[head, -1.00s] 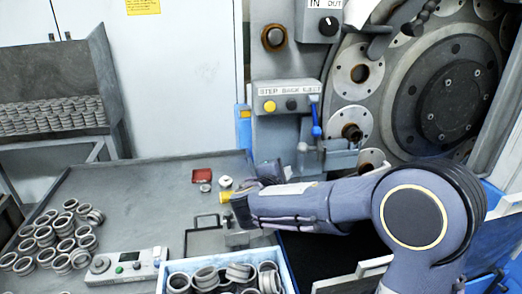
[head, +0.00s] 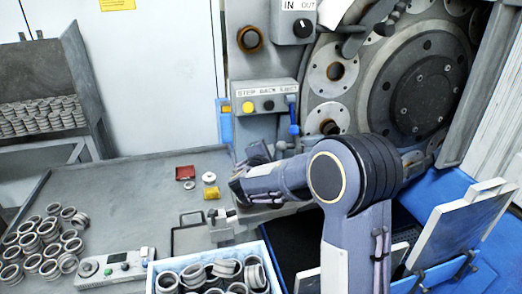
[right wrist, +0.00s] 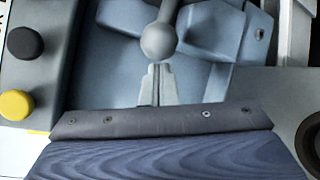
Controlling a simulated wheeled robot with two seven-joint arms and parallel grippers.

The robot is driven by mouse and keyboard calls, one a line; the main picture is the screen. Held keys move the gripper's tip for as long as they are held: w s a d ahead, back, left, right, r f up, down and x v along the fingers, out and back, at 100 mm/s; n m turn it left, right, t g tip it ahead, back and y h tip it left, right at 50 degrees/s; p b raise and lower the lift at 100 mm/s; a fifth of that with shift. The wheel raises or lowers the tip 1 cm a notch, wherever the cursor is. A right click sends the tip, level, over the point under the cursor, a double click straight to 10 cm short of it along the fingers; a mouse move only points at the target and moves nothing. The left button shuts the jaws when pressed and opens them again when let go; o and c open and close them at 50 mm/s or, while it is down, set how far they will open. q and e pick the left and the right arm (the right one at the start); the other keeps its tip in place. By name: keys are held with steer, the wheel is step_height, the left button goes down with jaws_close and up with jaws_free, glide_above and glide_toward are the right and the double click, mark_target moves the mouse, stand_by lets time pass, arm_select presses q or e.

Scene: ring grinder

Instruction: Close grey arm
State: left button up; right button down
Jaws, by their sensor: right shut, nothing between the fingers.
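The grey arm (head: 300,147) with a round grey ball on its end is on the front of the grinder, below the button panel and left of the big round plate. In the right wrist view the ball (right wrist: 159,41) and its rod (right wrist: 169,10) show large. My right gripper (head: 262,153) is shut and empty, just left of the ball in the head view. In the right wrist view its fingertips (right wrist: 159,70) point at the ball and lie very close below it; I cannot tell whether they touch. My left gripper is not in view.
The button panel (head: 265,97) and a blue-handled lever (head: 293,128) are just above. A blue bin of rings (head: 268,240) stands in front. Loose rings (head: 40,243) and a control box (head: 113,268) lie on the grey table (head: 125,185), whose middle is clear.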

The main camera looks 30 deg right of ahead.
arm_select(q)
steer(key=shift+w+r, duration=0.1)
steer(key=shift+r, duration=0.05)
arm_select(e)
steer(key=shift+s+d+r, duration=0.1)
steer(key=shift+s+d, duration=0.05)
steer(key=shift+s, duration=0.05)
